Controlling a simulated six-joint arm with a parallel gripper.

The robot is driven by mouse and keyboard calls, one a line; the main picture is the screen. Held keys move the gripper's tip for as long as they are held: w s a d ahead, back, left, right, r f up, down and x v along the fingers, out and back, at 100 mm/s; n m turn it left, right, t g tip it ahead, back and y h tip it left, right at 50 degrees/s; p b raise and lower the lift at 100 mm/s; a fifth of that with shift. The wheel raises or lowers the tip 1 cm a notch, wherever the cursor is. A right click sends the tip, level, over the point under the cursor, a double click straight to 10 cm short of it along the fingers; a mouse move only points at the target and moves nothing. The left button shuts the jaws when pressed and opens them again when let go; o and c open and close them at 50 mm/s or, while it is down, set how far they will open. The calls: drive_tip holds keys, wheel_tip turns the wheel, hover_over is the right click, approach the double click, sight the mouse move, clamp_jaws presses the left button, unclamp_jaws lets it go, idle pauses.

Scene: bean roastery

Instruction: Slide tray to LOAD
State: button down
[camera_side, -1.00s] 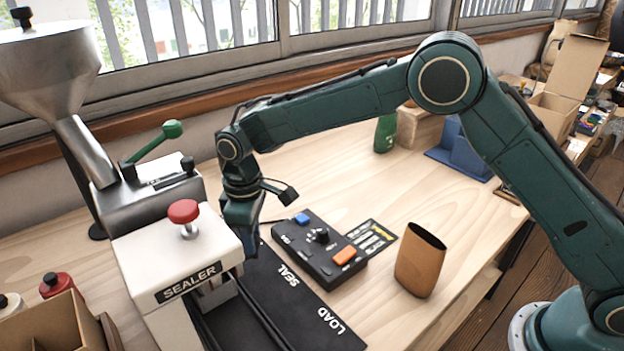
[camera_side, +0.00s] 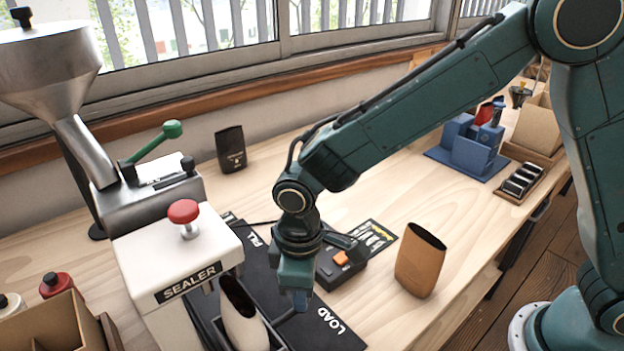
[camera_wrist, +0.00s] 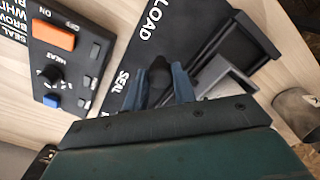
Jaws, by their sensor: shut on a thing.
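The grey tray (camera_side: 278,338) sits on the black track beside the sealer (camera_side: 180,265) and holds an upright white bag (camera_side: 243,318) with a dark open top. My gripper (camera_side: 300,300) is low over the track, shut on the tray's dark knob (camera_wrist: 160,76). In the wrist view my fingers (camera_wrist: 160,90) flank the knob, with the tray's grey frame (camera_wrist: 228,76) to their right. The knob is beside the SEAL word (camera_wrist: 121,86), with the LOAD word (camera_wrist: 154,20) farther up the track. In the side view my gripper hides the SEAL word.
A control box (camera_side: 340,268) with an orange switch stands close behind my gripper. A tan open bag (camera_side: 420,262) stands to the right of LOAD. A dark bag (camera_side: 230,150) stands at the back by the wall. The LOAD end of the track (camera_side: 345,335) is clear.

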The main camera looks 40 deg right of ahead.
drive_tip(key=shift+s, duration=2.05)
drive_tip(key=c, duration=1.1)
unclamp_jaws()
drive_tip(key=shift+s, duration=0.1)
drive_tip(key=shift+c, duration=0.2)
drive_tip(key=shift+r, duration=0.15)
wheel_tip(320, 180, up, 14)
drive_tip(key=shift+f, duration=0.2)
